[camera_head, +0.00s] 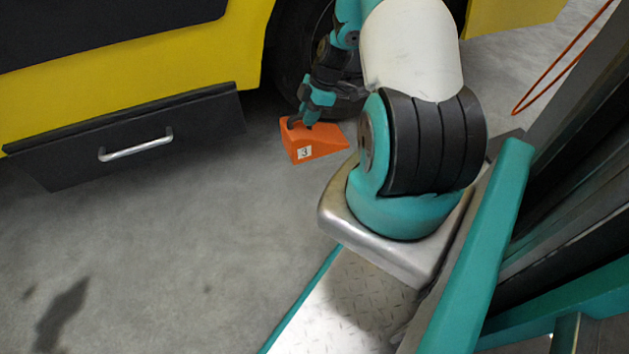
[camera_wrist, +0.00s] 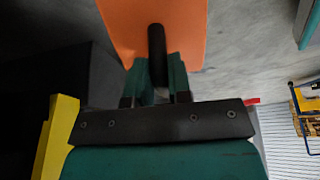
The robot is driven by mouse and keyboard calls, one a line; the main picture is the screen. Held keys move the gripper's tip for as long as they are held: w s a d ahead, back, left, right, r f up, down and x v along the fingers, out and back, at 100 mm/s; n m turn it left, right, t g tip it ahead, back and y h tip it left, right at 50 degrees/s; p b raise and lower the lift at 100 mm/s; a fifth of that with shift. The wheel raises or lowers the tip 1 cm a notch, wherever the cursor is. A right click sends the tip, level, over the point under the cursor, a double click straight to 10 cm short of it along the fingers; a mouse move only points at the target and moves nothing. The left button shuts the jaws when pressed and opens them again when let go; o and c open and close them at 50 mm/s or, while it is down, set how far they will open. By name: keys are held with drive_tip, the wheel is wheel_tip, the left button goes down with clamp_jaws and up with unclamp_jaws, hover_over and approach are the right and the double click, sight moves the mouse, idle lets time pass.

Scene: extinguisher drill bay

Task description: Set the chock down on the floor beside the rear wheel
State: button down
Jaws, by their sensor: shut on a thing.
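An orange wedge-shaped chock (camera_head: 309,145) with a white label reading 3 is in the head view. My gripper (camera_head: 301,123) is shut on its upper part. The dark wheel (camera_head: 287,55) of the yellow vehicle is just behind the chock, partly hidden by my arm. The chock is in front of the tyre's lower part; I cannot tell whether it touches the floor or the tyre.
The yellow vehicle (camera_head: 130,78) has a dark drawer (camera_head: 75,155) with a silver handle (camera_head: 136,145) jutting out low at left. The grey concrete floor (camera_head: 190,240) is clear in front of it. An orange-red hose or cable (camera_head: 560,58) is at upper right.

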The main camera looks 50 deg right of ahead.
wheel_tip(320, 180, down, 20)
drive_tip(key=b, duration=1)
drive_tip(key=shift+r, duration=0.2)
drive_tip(key=shift+f, duration=0.1)
drive_tip(key=c, duration=1.1)
unclamp_jaws()
drive_tip(key=shift+o, duration=0.2)
